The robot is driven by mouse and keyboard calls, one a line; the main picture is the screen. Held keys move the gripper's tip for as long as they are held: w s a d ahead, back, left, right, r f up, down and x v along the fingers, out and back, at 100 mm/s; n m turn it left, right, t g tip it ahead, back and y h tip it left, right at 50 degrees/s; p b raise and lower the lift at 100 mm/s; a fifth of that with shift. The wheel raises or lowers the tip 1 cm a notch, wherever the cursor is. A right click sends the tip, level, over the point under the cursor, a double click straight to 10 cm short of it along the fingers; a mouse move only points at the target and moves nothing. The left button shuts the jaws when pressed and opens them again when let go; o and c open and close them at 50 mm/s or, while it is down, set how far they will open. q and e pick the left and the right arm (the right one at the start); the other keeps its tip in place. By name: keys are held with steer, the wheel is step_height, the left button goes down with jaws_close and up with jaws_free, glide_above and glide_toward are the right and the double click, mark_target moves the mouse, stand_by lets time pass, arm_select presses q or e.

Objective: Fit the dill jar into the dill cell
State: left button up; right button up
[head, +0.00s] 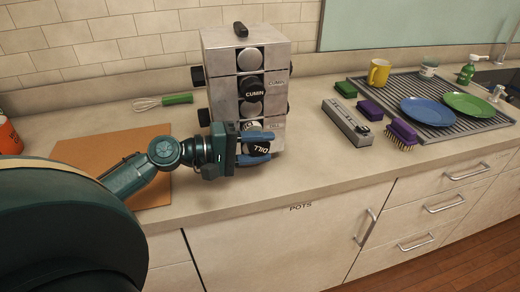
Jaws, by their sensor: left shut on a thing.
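The dill jar (259,149) shows its dark lid, with DILL in white lettering that looks turned over. My left gripper (256,148) is shut on it, one blue finger above the lid and one below. The jar is at the front of the lowest part of a grey metal spice rack (222,62); I cannot tell whether any of it is inside a cell. The bottom cell's label (272,126) is partly hidden and too small to read. Above it, a dark CUMIN lid (254,94) and a grey lid (250,58) face out. My right gripper is out of view.
A cutting board (152,205) lies under my left arm, with a green-handled whisk (176,99) behind. Right of the rack are a metal box (346,124), brushes (402,131) and a drying rack (478,130) with plates. Dark knobs (198,76) stick out of the spice rack's sides.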

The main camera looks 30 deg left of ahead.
arm_select(q)
steer(key=shift+w+a+b, duration=0.6)
steer(key=shift+w+a, duration=0.2)
steer(key=shift+a, duration=0.2)
steer(key=shift+s+d, duration=0.1)
steer(key=shift+d, duration=0.05)
steer(key=shift+d+p, duration=0.15)
steer(key=shift+p, duration=0.25)
steer(key=shift+s+d, duration=0.2)
steer(key=shift+s, duration=0.05)
stand_by(0.6)
steer(key=shift+s, duration=0.1)
steer(key=shift+w+a, duration=0.35)
steer(key=shift+a, duration=0.1)
stand_by(0.5)
